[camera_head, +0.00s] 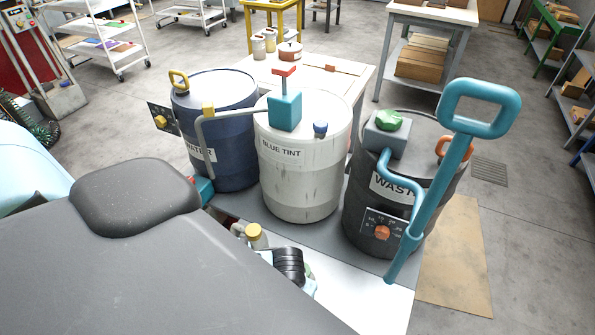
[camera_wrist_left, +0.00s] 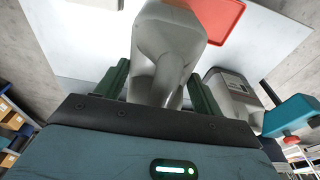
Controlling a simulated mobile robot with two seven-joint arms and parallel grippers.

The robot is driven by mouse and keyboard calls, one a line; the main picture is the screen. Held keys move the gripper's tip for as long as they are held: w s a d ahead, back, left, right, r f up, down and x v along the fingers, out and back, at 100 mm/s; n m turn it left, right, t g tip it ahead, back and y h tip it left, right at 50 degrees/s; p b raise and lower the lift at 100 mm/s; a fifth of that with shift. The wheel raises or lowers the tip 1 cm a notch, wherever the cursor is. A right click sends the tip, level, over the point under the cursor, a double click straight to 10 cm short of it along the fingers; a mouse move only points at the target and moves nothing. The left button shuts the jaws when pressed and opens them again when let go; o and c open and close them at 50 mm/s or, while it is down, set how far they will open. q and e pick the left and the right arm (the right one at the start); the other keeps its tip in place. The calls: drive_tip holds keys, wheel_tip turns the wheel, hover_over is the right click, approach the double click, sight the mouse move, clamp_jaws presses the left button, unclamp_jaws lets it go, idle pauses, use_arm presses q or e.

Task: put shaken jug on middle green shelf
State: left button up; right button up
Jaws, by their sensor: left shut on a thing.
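In the left wrist view my left gripper (camera_wrist_left: 158,95) is shut on a pale grey jug (camera_wrist_left: 168,45), with a dark green finger on either side of it. The jug is close to the camera, above or at a white surface; I cannot tell whether it touches. A green shelf rack (camera_head: 549,40) with cartons stands far off at the upper right. My right gripper is not seen.
Three drums stand close ahead: a blue one (camera_head: 229,125), a white BLUE TINT one (camera_head: 298,185) and a dark WASTE one (camera_head: 352,215) with a teal pump handle (camera_head: 433,200). A red tray (camera_wrist_left: 225,15) and a grey labelled container (camera_wrist_left: 232,98) are near the held jug.

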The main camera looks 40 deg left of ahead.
use_arm(q)
drive_tip(key=w+a, duration=0.6)
drive_tip(key=w, duration=0.2)
drive_tip(key=shift+f+b, duration=0.35)
drive_tip(key=shift+f, duration=0.05)
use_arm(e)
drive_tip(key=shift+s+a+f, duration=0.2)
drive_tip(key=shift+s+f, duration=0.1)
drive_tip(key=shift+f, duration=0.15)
use_arm(q)
drive_tip(key=f, duration=0.2)
drive_tip(key=w+a+f, duration=0.1)
drive_tip(key=shift+f+b, duration=0.3)
drive_tip(key=shift+b, duration=0.05)
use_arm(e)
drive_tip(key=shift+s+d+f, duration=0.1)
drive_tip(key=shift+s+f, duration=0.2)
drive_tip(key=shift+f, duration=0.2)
use_arm(q)
drive_tip(key=shift+d+f, duration=0.1)
drive_tip(key=shift+f, duration=0.05)
drive_tip(key=o, duration=1.9)
drive_tip(key=shift+s, duration=0.1)
